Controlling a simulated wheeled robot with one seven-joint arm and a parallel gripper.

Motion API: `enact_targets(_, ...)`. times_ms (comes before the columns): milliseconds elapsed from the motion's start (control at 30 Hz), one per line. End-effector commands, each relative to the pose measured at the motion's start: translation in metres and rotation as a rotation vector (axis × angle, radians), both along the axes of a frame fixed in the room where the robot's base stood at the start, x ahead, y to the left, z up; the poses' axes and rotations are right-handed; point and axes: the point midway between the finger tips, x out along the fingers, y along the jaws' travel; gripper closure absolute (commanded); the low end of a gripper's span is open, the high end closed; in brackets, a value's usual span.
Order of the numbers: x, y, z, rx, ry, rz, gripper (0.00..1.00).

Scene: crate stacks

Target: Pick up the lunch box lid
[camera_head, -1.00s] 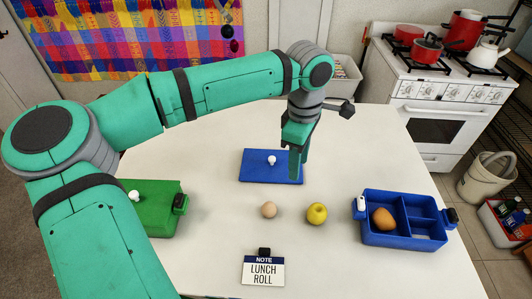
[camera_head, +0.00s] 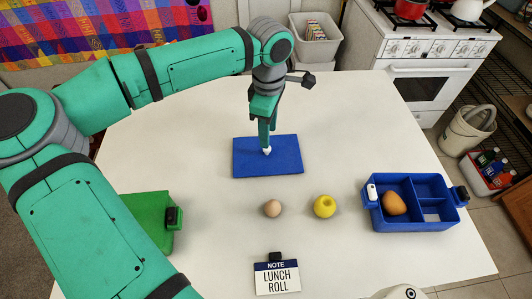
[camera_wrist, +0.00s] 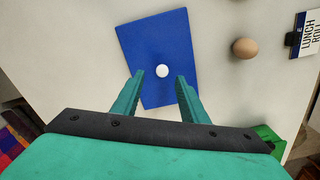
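The lunch box lid (camera_head: 285,158) is a flat blue rectangle lying on the white table, with a small white knob (camera_head: 267,151) near its middle. The lid (camera_wrist: 160,35) and knob (camera_wrist: 162,71) also show in the wrist view. My gripper (camera_head: 266,147) points down over the lid at the knob. In the wrist view my gripper (camera_wrist: 159,76) is open, its green fingers apart, with the knob between and slightly ahead of the tips; no contact shows. The blue lunch box (camera_head: 410,224) stands open at the right, with compartments and a brown roundish food item (camera_head: 394,203) inside.
A brown egg (camera_head: 272,208) and a yellow apple (camera_head: 325,206) lie in front of the lid. A note sign (camera_head: 277,279) reading "LUNCH ROLL" stands at the front. A green box (camera_head: 150,220) is at the left, partly hidden by my arm. The table behind the lid is clear.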

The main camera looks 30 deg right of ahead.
Motion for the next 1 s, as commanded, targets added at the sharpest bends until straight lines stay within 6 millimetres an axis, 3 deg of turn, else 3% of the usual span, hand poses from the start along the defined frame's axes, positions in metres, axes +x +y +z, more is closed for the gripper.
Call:
enact_targets(167, 0.0, 0.002, -0.01, 0.0, 0.0, 0.001, 0.6)
enact_targets(500, 0.0, 0.006, -0.052, 0.0, 0.0, 0.004, 0.6)
enact_targets(733, 0.0, 0.006, -0.054, -0.001, -0.001, 0.004, 0.6)
enact_targets(900, 0.0, 0.006, -0.054, 0.0, -0.001, 0.004, 0.98)
enact_targets(1000, 0.0, 0.006, -0.054, 0.0, -0.001, 0.004, 1.0)
